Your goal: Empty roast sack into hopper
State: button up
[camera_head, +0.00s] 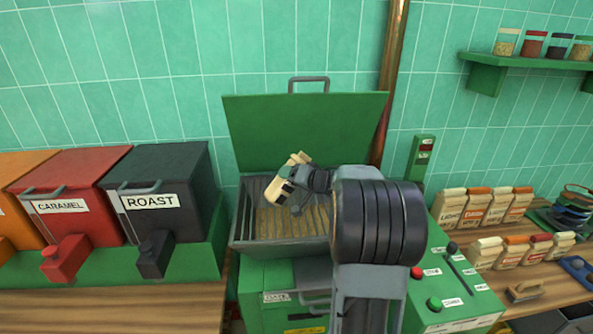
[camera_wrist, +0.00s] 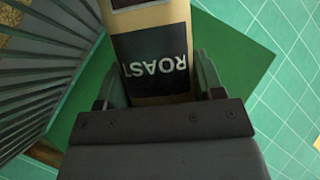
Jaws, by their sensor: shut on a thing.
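The roast sack (camera_head: 279,190) is tan with a black label and is tilted over the open hopper (camera_head: 240,226). In the wrist view the sack (camera_wrist: 152,92) fills the space between the fingers, and its label reads ROAST. My gripper (camera_head: 300,184) is shut on the sack; its two fingers also show in the wrist view (camera_wrist: 155,88). The hopper is a grey metal bin with a slatted, tan-coloured floor. Its green lid (camera_head: 305,130) stands open behind it. I cannot tell whether anything pours from the sack, as its mouth is not clear.
A black ROAST bin (camera_head: 155,190) and a red CARAMEL bin (camera_head: 65,205) stand at the left. A copper pipe (camera_head: 394,50) rises behind the hopper. A green control panel (camera_head: 450,290) lies to its right. Several small sacks (camera_head: 485,206) and a spice shelf (camera_head: 490,75) are farther right.

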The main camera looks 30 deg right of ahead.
aim_at(294, 188)
jog(key=f+m+y, duration=0.1)
jog(key=f+m, duration=0.1)
jog(key=a+f+m+t+y, duration=0.1)
jog(key=f+m, duration=0.1)
jog(key=shift+a+f, duration=0.1)
jog(key=shift+f, duration=0.05)
jog(key=m, duration=0.1)
jog(key=d+m+t, duration=0.1)
jog(key=m, duration=0.1)
jog(key=m+t, duration=0.1)
jog(key=shift+d+f+y, duration=0.1)
jog(key=shift+d+y, duration=0.25)
jog(key=shift+y, duration=0.05)
jog(key=m+t, duration=0.1)
jog(key=m, duration=0.1)
jog(key=d+m, duration=0.1)
jog(key=m, duration=0.2)
jog(key=d+m+t, duration=0.1)
jog(key=m, duration=0.2)
jog(key=shift+f+t+h, duration=0.15)
jog(key=shift+t+h, duration=0.15)
dwell(2.2)
